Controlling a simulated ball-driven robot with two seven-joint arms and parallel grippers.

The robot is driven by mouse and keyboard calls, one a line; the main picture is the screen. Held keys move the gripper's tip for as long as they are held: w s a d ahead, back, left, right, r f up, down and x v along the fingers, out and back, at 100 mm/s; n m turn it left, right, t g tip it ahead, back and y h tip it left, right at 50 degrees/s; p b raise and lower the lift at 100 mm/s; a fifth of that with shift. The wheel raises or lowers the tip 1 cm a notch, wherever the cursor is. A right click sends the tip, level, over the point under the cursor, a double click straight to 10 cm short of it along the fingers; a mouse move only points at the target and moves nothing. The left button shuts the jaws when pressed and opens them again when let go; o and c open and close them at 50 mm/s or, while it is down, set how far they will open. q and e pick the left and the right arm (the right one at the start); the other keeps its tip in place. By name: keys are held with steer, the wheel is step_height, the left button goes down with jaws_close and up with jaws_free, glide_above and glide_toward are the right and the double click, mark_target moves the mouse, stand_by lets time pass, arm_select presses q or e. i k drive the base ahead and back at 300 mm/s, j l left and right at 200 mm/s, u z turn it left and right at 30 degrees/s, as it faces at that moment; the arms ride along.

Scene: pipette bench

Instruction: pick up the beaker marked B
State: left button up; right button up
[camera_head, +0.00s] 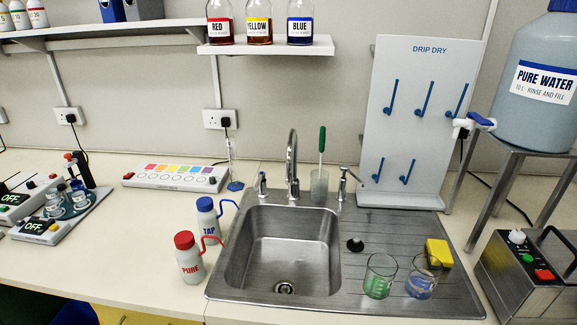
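Two glass beakers stand side by side on the ribbed drainer right of the sink. The left beaker (379,277) shows green at its lower part. The right beaker (421,281) shows blue at its lower part. Small glass vessels (80,199) also stand on a dark tray at the far left. I cannot read a letter B on any of them. Neither of my grippers is in view.
A yellow block (438,253) sits close behind the right beaker, and a black stopper (355,245) lies behind the left one. The steel sink (285,250) is empty. PURE (189,260) and TAP (208,222) bottles stand left of it. A control box (525,275) stands at right.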

mark_target(424, 272)
steer(key=j+z, duration=0.1)
steer(key=z, duration=0.4)
steer(key=j+z, duration=0.15)
steer(key=z, duration=0.3)
steer(key=j+z, duration=0.15)
steer(key=z, duration=0.35)
steer(key=j+z, duration=0.1)
steer(key=z, duration=0.35)
steer(key=j+z, duration=0.1)
steer(key=z, duration=0.4)
steer(key=i+j, duration=0.25)
